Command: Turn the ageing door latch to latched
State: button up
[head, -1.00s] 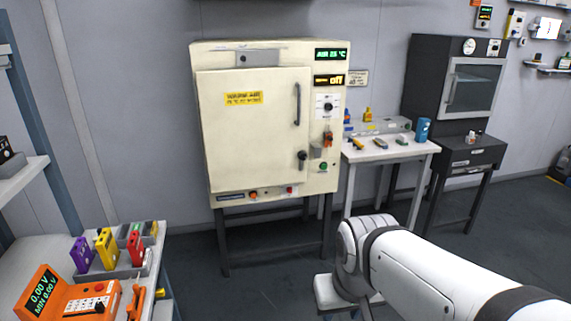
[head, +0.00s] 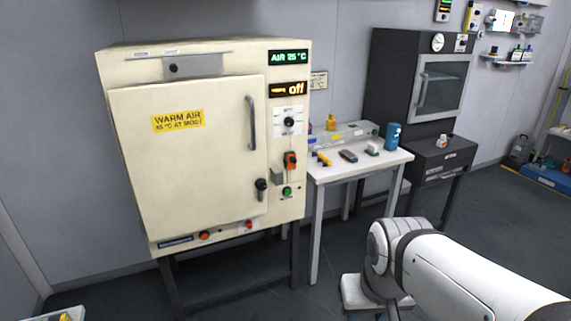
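The ageing cabinet (head: 130,80) is a cream box on a dark stand at centre left. Its door (head: 190,170) looks closed, with a yellow "WARM AIR" label and a dark vertical handle (head: 251,122). A small black latch knob (head: 261,189) sits at the door's lower right edge. I cannot tell from here whether it is latched. The panel to its right shows "AIR 25 °C" and "off". My white arm reaches in at the lower right, in front of the floor. My gripper's fingers cannot be made out.
A white table (head: 390,162) with small items and a blue cup (head: 393,136) stands right of the cabinet. A dark oven (head: 420,90) on a stand is behind it. Open floor lies in front of the cabinet and at the right.

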aim_at(261, 184)
jog(key=z, duration=0.25)
jog(key=i, duration=1.1)
jog(key=z, duration=0.1)
